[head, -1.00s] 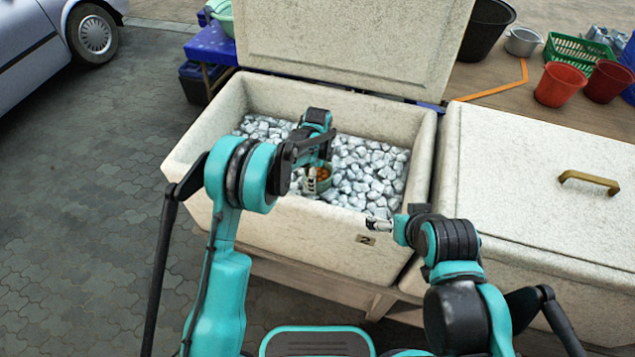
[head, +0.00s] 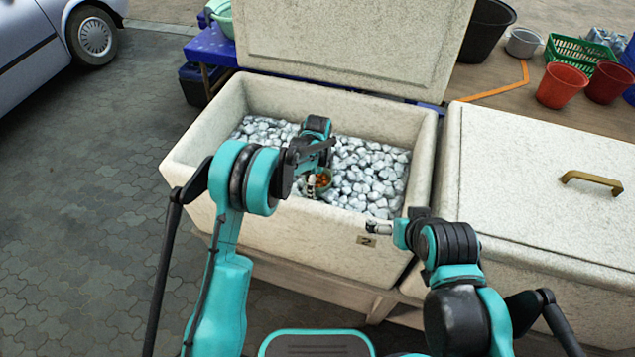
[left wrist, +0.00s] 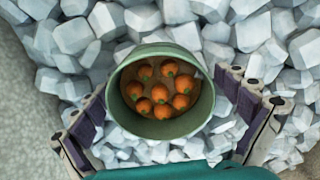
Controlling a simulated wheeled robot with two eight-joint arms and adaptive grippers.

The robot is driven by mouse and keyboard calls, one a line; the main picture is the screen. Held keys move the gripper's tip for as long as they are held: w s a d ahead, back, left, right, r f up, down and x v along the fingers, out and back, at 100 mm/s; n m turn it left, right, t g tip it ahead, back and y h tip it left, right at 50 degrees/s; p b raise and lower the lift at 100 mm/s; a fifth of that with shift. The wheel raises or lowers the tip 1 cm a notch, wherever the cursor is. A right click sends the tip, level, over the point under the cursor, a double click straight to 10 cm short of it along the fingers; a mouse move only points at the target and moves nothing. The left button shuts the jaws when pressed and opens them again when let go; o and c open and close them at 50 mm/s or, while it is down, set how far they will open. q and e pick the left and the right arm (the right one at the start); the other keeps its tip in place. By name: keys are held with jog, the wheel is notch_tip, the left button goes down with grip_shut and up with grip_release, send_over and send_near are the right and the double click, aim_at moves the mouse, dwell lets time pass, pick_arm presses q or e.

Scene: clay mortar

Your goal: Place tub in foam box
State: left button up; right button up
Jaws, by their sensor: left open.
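The tub is a small green tub (left wrist: 160,128) holding several orange fruits with green tops. It stands upright on the ice in the open foam box (head: 290,215), near the box's front wall. In the head view the tub (head: 327,178) is partly hidden by my left gripper (head: 312,184). In the left wrist view my left gripper's (left wrist: 165,118) fingers are spread on both sides of the tub, with gaps between them and its wall. My right gripper (head: 378,227) is in front of the box's front wall; its fingers are too small to tell open from shut.
White ice chunks (head: 375,170) fill the box. Its lid (head: 350,45) stands raised at the back. A closed foam box (head: 530,170) with a brass handle adjoins on the right. Red buckets (head: 558,85) and a green basket (head: 580,52) stand behind it.

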pick_arm(q)
jog(key=shift+r, duration=0.4)
notch_tip(320, 180, up, 12)
jog(key=p, duration=0.4)
jog(key=shift+f, duration=0.15)
jog(key=s+a+r+n+t, duration=0.2)
jog(key=s+a+r+n, duration=0.35)
jog(key=r, duration=0.25)
jog(key=s+a+r+n+t, duration=0.1)
jog(key=s+a+r+n, duration=0.45)
jog(key=r, duration=0.25)
jog(key=s+a+n+t, duration=0.2)
jog(key=s+n, duration=0.3)
jog(key=s, duration=0.3)
jog(key=s+a+n+t, duration=0.2)
jog(key=s+a+n, duration=0.2)
jog(key=s, duration=0.5)
jog(key=shift+s+a+f+n, duration=0.15)
jog(key=shift+a+f+n, duration=0.3)
jog(key=shift+n, duration=0.35)
